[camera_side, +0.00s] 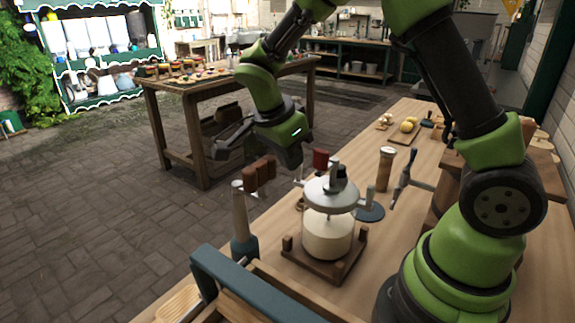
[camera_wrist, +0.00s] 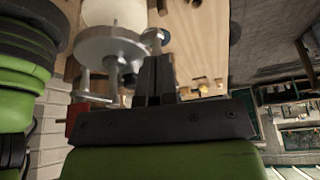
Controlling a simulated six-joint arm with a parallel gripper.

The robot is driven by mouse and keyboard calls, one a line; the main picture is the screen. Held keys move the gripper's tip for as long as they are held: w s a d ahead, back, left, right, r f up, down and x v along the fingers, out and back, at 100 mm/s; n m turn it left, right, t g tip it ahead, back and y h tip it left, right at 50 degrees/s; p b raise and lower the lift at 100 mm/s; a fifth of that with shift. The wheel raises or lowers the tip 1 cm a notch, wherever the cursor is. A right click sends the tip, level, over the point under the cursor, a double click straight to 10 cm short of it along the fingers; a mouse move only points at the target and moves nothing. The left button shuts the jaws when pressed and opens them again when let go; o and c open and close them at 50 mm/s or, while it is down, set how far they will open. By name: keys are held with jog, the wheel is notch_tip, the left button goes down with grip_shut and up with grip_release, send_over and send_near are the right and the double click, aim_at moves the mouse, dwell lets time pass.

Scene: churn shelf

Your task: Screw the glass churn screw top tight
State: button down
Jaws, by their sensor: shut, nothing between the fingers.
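The glass churn (camera_side: 327,238) holds pale cream-coloured contents and stands upright on a square wooden base. Its grey metal screw top (camera_side: 322,198) sits on the jar, with small posts at its rim and a dark mechanism above. A red crank handle (camera_side: 320,159) shows above the top. In the wrist view the screw top (camera_wrist: 110,45) lies just left of my gripper (camera_wrist: 157,63). The fingers are together and empty, beside the rim; contact cannot be told. In the side view my gripper's dark body is above and left of the churn, and its fingertips are hard to make out.
A wooden-handled tool (camera_side: 240,225) stands left of the churn. A wooden cylinder (camera_side: 385,169) and a dark grey tool (camera_side: 404,177) stand behind it. A board with yellow pieces (camera_side: 408,127) lies farther back. A blue-grey rail (camera_side: 235,282) is in front.

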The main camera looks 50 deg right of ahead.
jog(key=shift+d+m, duration=0.25)
jog(key=shift+m, duration=0.15)
dwell(1.2)
dwell(0.6)
jog(key=w+a+r+m, duration=0.1)
jog(key=w+a+r, duration=0.3)
jog(key=a+r, duration=0.45)
jog(key=s+d+f, duration=0.3)
jog(key=d+f, duration=0.4)
jog(key=f, duration=0.1)
jog(key=shift+s+d+f+g, duration=0.2)
jog(key=shift+s+f+g, duration=0.05)
jog(key=shift+g, duration=0.15)
